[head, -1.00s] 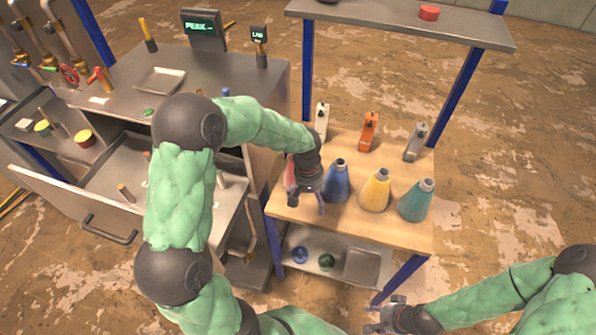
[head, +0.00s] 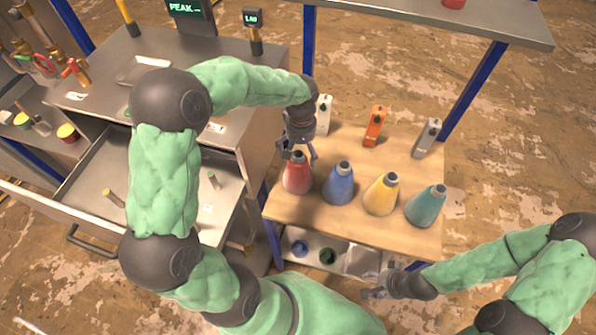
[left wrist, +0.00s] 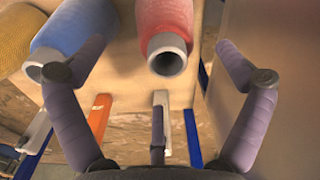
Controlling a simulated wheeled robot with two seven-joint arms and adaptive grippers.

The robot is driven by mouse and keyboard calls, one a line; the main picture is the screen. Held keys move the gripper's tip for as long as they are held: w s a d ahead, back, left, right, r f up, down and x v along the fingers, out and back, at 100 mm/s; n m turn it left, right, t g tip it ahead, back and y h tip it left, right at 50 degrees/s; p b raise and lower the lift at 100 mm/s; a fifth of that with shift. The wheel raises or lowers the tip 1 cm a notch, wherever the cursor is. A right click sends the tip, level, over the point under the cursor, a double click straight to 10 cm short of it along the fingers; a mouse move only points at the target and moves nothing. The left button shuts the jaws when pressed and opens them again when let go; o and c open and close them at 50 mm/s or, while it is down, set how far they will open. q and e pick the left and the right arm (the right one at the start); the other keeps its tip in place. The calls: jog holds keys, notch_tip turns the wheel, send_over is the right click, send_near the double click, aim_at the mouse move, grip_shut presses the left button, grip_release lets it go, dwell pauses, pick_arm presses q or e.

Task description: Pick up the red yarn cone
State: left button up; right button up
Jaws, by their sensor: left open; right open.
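The red yarn cone (head: 298,176) stands upright at the left end of a row of cones on the wooden shelf top (head: 350,228). My left gripper (head: 298,154) is open and sits above and around the height of its grey tip. In the left wrist view the red cone (left wrist: 165,18) lies between the spread fingers of the left gripper (left wrist: 160,75), with its hollow grey tip facing the camera; the fingers look apart from it. My right gripper (head: 372,287) is open and empty, low in front of the shelf.
A blue cone (head: 339,185) stands close beside the red one, then a yellow cone (head: 381,195) and a teal cone (head: 426,207). White, orange (head: 375,127) and grey upright tools stand behind. A metal cabinet (head: 262,100) with an open drawer is at the left.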

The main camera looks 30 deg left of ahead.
aim_at(298, 163)
pick_arm(q)
notch_tip(298, 163, down, 2)
jog(key=shift+a+f, duration=0.1)
jog(key=shift+s+a+f, duration=0.1)
jog(key=shift+f, duration=0.45)
jog(key=f, duration=0.4)
jog(key=shift+a+b, duration=0.2)
jog(key=shift+b, duration=0.2)
jog(key=c, duration=1.8)
